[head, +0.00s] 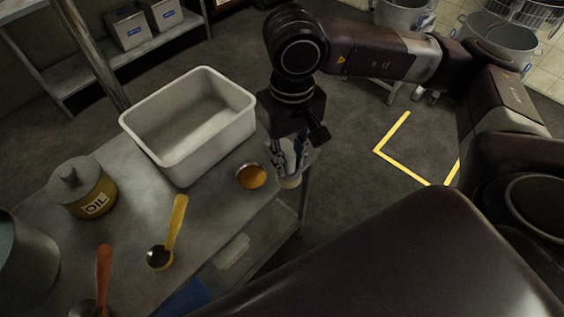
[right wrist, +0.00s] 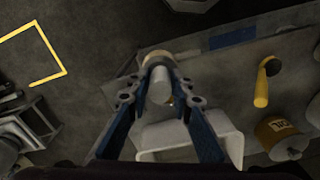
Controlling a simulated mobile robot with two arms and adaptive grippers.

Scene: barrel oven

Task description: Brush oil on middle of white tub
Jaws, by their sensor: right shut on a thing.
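The white tub (head: 208,158) stands upright on the metal table, open at the top, its inside bare. It also shows in the right wrist view (right wrist: 236,142). My right gripper (head: 289,160) is to the right of the tub, near the table's edge, with its fingers pointing down. It is shut on a pale cylindrical thing with a tan end, apparently the brush (right wrist: 160,86). The tan end points down, apart from the tub. A small round dish of amber stuff (head: 251,177), perhaps oil, sits between tub and gripper. A yellow pot marked OIL (head: 97,200) stands left of the tub. My left gripper is out of view.
A yellow-handled spoon (head: 175,222) and an orange-handled spoon (head: 103,268) lie on the table (head: 130,215). A grey metal vessel (head: 22,262) is at the left edge. A metal post (head: 92,50) rises behind the tub. Open floor lies right of the table.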

